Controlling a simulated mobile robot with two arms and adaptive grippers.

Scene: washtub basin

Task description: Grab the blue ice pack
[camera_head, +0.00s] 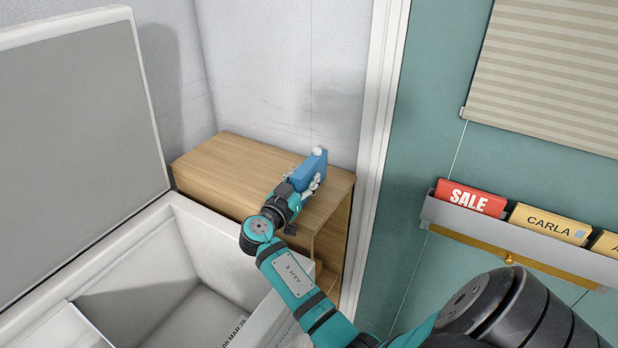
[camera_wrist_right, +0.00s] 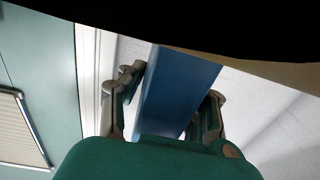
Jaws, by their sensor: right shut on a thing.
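The blue ice pack (camera_head: 309,170) has a white cap and stands at the right end of the wooden cabinet top, near the wall. My right gripper (camera_head: 304,184) reaches it from the front and is shut on it. In the right wrist view the ice pack (camera_wrist_right: 176,92) lies between the two fingers of the gripper (camera_wrist_right: 168,98), one on each side. I cannot tell whether the pack touches the cabinet top. My left gripper is not in view.
The wooden cabinet (camera_head: 235,160) stands against the white wall, its top otherwise clear. A white chest with a raised lid (camera_head: 75,140) is at the left. A teal wall (camera_head: 420,130) at the right carries a rack (camera_head: 480,222) with SALE and CARLA cards.

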